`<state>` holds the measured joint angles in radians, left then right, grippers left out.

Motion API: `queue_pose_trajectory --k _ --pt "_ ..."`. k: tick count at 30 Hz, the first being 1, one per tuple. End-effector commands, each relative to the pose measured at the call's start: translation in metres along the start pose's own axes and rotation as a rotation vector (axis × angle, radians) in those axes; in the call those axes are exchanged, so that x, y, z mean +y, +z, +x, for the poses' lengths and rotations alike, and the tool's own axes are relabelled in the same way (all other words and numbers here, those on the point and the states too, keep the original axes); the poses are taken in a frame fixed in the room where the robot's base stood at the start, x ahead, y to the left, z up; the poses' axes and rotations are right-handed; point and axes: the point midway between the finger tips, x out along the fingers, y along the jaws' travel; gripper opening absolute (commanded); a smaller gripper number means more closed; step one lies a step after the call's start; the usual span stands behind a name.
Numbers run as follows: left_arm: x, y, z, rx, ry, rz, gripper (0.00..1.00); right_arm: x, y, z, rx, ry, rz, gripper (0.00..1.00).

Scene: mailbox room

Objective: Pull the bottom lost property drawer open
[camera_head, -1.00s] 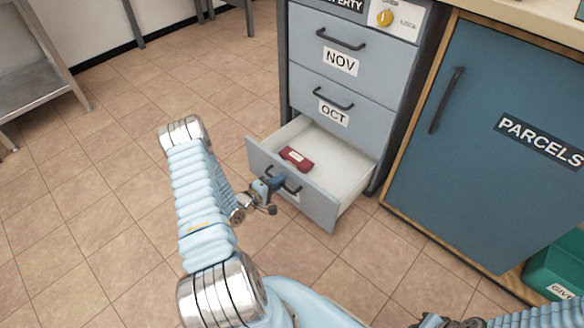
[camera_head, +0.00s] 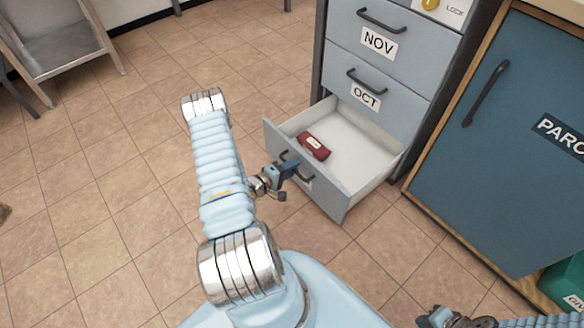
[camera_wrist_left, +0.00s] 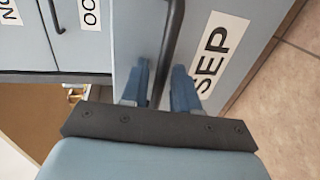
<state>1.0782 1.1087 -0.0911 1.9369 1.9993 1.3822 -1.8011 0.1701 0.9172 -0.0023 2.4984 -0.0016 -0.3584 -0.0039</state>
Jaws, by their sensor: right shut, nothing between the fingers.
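The bottom lost property drawer (camera_head: 358,190) stands well out from the cabinet in the head view. Its inside is white and holds a dark red case (camera_head: 314,146) near the front. Its front has a dark bar handle (camera_head: 306,177), also seen in the left wrist view (camera_wrist_left: 172,40), beside a SEP label (camera_wrist_left: 214,60). My left gripper (camera_head: 290,168) is at this handle. In the left wrist view its blue fingers (camera_wrist_left: 160,88) stand apart, one on each side of the bar, with small gaps visible. My right gripper (camera_head: 432,316) is shut and empty at the bottom edge.
The closed OCT (camera_head: 385,105) and NOV (camera_head: 400,55) drawers are above. A blue PARCELS door (camera_head: 510,150) and a green bin (camera_head: 566,282) stand to the right. A metal table (camera_head: 65,45) is at the far left.

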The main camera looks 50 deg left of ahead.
Motion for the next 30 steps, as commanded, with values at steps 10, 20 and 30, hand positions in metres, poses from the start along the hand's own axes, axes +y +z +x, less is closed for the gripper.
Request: queue_pose_trajectory --k 10,20,30 --pt "0.000 0.000 -0.010 0.000 0.000 0.000 0.29 0.000 0.000 -0.001 0.000 0.000 0.000 0.00" --pt "0.000 -0.001 -0.086 0.004 -0.002 -0.002 0.29 -0.001 0.000 -0.004 0.001 0.001 0.000 0.00" --pt "0.000 0.000 -0.136 0.000 0.000 0.000 0.29 -0.001 0.000 -0.004 0.001 0.001 0.000 0.00"
